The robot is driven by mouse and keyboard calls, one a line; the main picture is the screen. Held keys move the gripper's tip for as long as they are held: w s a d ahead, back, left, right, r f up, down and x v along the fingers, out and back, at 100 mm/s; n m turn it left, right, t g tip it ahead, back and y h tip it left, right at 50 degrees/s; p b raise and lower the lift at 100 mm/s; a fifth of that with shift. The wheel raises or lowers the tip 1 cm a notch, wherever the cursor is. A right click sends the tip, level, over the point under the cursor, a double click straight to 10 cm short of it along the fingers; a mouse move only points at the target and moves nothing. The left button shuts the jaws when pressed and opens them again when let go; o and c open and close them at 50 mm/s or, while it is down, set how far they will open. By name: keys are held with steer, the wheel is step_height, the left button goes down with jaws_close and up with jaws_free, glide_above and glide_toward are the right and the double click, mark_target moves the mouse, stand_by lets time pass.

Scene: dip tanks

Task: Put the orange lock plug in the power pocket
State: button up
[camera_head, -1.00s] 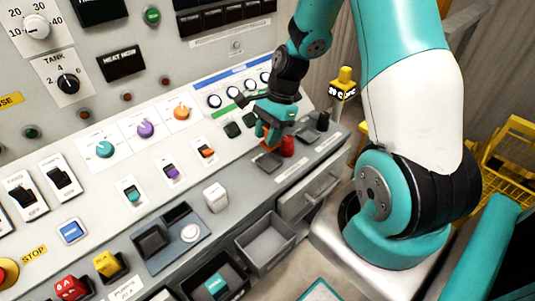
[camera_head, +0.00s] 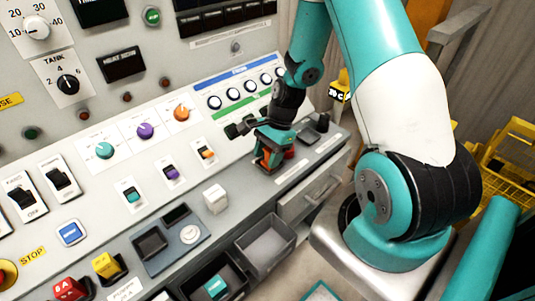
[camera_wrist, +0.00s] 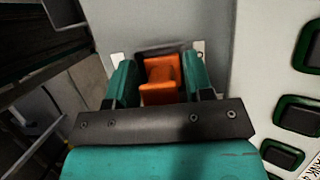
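The orange lock plug (camera_wrist: 160,78) is between the two teal fingers of my gripper (camera_wrist: 163,82) in the wrist view; the fingers appear shut on it. A dark recess (camera_wrist: 160,50) with pale tabs beside it shows just behind the plug. In the head view my gripper (camera_head: 270,152) points down at the sloped ledge, and the orange plug (camera_head: 268,160) shows low between its fingers, at the ledge's dark pocket. The fingers partly hide the plug and pocket, so I cannot tell how deep the plug sits. No power label is legible.
A red piece (camera_head: 290,153) stands close to the right of my gripper, with a black piece (camera_head: 323,122) further right. A white block (camera_head: 215,199) stands to the left. An open grey bin (camera_head: 266,246) is below. Coloured knobs and rocker switches cover the panel at left.

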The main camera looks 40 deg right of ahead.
steer(key=shift+o, duration=0.5)
steer(key=shift+r, duration=0.15)
steer(key=v, duration=1.1)
steer(key=s+a+r+n, duration=0.4)
steer(key=a+r+n, duration=0.3)
steer(key=a+n, duration=0.25)
steer(key=s+a+r+n, duration=0.4)
steer(key=a+r+n, duration=0.3)
steer(key=a, duration=0.4)
steer(key=s+a+r+n, duration=0.1)
steer(key=s+a+n, duration=0.3)
steer(key=s+n, duration=0.4)
steer(key=shift+s+a+r, duration=0.2)
steer(key=shift+s+r, duration=0.05)
steer(key=shift+r, duration=0.15)
